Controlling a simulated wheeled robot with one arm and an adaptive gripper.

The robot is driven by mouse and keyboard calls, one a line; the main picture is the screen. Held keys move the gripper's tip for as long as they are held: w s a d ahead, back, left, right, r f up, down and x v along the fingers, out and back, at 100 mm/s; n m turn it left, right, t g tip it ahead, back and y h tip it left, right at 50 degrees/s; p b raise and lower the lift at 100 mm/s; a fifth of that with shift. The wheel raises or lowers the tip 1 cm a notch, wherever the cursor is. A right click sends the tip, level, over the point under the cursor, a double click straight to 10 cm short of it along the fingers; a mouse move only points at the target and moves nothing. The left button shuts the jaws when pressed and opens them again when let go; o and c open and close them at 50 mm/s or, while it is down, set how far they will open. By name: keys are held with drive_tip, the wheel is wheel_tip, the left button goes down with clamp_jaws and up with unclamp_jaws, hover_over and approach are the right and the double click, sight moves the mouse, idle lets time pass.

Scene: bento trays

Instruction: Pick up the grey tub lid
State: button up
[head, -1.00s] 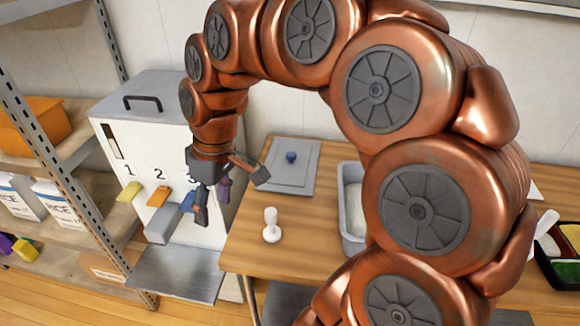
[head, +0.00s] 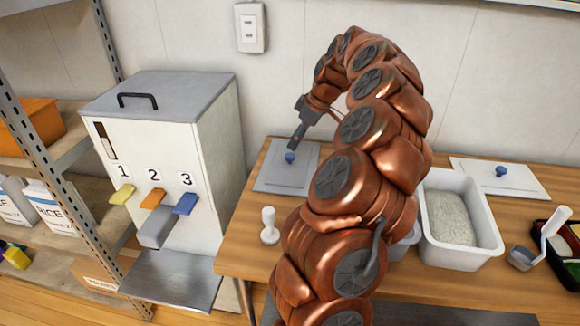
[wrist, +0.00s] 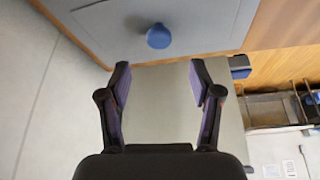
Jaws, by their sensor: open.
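The grey tub lid (head: 270,180) lies flat on the wooden table, near the wall, with a blue knob (head: 289,158) on top. In the wrist view the lid (wrist: 215,22) fills the upper part, and its blue knob (wrist: 159,36) shows just beyond the fingertips, roughly centred between them. My gripper (head: 296,142) is close to the knob, tilted, with its fingers overlapping the lid's far part in the head view. In the wrist view my gripper (wrist: 160,72) is open, with nothing between its fingers. Whether it touches the lid cannot be told.
A white dispenser (head: 220,140) with numbered levers stands left of the table. A white stamp-like tool (head: 269,226) stands before the lid. Right of my arm are a rice-filled white tub (head: 484,243), a white lid (head: 518,185) with a blue knob and a scoop (head: 524,256).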

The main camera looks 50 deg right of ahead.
sight(290, 155)
drive_tip(key=shift+s+p+x, duration=0.15)
drive_tip(key=shift+p+x, duration=0.3)
drive_tip(key=shift+x, duration=1.45)
drive_tip(key=shift+s+p+x, duration=0.15)
drive_tip(key=shift+p+x, duration=0.25)
drive_tip(key=shift+x, duration=1.55)
drive_tip(key=shift+d+f, duration=0.1)
drive_tip(key=shift+f, duration=0.05)
clamp_jaws()
